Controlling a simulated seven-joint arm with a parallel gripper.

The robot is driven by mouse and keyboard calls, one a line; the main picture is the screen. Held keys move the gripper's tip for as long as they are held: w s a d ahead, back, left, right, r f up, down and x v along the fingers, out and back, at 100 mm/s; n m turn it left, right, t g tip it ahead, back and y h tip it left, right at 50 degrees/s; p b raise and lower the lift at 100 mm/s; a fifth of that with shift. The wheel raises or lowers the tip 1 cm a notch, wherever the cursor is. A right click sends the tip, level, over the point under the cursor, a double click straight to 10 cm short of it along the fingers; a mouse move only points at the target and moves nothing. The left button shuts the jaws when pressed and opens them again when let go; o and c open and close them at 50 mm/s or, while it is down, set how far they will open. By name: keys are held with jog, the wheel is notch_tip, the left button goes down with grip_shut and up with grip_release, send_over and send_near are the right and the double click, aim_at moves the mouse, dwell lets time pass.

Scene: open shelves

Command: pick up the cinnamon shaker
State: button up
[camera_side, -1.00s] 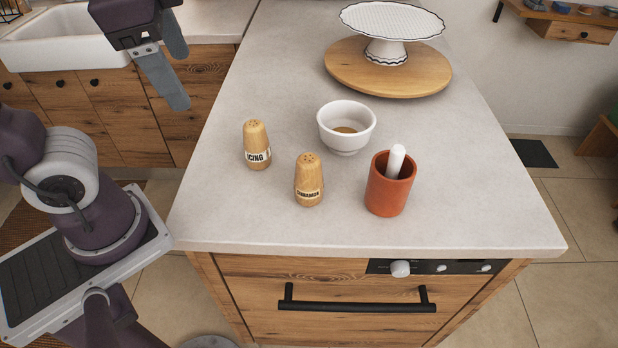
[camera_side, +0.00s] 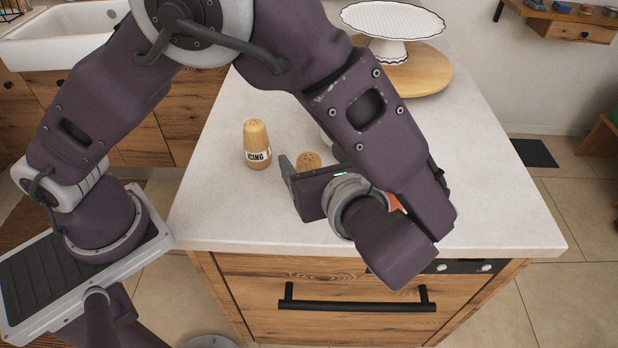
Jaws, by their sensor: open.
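The cinnamon shaker (camera_side: 308,159) is a wooden shaker standing on the counter; only its holed top shows, and its label is hidden behind my gripper. My gripper (camera_side: 312,156) is open, with one finger to the left of the shaker's top and the other to its right. The gripper body is in front of the shaker. I cannot tell whether either finger touches it.
The icing shaker (camera_side: 257,144) stands close by on the left. My arm hides most of the white bowl (camera_side: 325,140) and the terracotta mortar (camera_side: 395,203). A cake stand (camera_side: 391,23) on a wooden board (camera_side: 428,75) is at the back. The counter's right side is clear.

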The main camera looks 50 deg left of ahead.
notch_tip(320, 180, down, 5)
jog(key=shift+f, duration=0.1)
jog(key=x, duration=0.7)
jog(key=shift+w+f, duration=0.2)
jog(key=c, duration=1.5)
